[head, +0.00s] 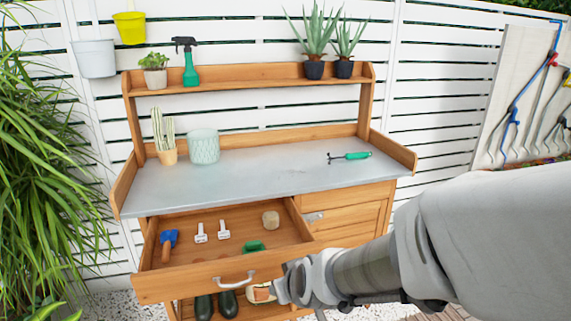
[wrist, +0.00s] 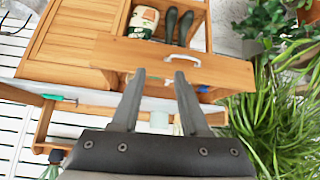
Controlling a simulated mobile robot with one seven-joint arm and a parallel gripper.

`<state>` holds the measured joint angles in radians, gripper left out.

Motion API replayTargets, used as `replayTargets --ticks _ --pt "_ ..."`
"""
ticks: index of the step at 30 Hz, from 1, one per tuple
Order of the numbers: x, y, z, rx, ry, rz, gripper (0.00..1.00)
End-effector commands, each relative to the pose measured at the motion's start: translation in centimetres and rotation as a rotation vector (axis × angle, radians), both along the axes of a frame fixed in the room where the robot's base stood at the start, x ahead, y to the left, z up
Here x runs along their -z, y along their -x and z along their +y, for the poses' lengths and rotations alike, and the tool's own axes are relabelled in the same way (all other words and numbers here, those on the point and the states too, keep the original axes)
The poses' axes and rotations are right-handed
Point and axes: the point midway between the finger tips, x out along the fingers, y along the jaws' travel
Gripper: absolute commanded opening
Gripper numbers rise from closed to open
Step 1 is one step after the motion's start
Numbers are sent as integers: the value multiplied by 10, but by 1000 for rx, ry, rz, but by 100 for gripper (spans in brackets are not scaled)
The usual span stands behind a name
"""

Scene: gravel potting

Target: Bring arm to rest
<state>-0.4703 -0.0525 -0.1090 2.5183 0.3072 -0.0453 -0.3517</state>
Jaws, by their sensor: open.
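My gripper (wrist: 160,76) is open, with two dark fingers spread apart and nothing between them in the wrist view. In the head view my arm comes in from the right, and its end (head: 290,287) is low, in front of the bench and just right of the drawer handle (head: 237,280). The wooden drawer (head: 190,279) is pulled out. The handle also shows in the wrist view (wrist: 182,59), just beyond the fingertips; I cannot tell the exact gap.
The drawer holds a blue-headed tool (head: 168,241), white tags (head: 200,233), a twine roll (head: 271,219) and a green item (head: 253,246). The worktop (head: 270,176) bears a cactus (head: 164,140), a pale pot (head: 204,147) and a hand rake (head: 352,156). Boots (head: 228,304) stand below.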

Motion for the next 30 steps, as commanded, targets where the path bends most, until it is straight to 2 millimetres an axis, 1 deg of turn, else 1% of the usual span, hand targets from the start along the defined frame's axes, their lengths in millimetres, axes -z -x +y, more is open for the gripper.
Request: replayTargets --ticks 1,5,9,11,15,22,23,24,26,30 --pt "-16 4 -10 21 -21 8 44" --pt "-43 25 -35 67 -48 59 44" --pt "-70 53 -65 133 -54 109 44" --pt "-80 67 -78 166 -50 128 44" --pt "-97 100 -106 252 -30 170 44" --pt "-117 156 -144 408 13 224 44" --pt "-133 153 -141 397 11 228 44" --pt "-142 152 -141 393 11 231 44" --pt "-154 152 -141 392 11 231 44" --pt "-186 152 -140 391 11 231 44"
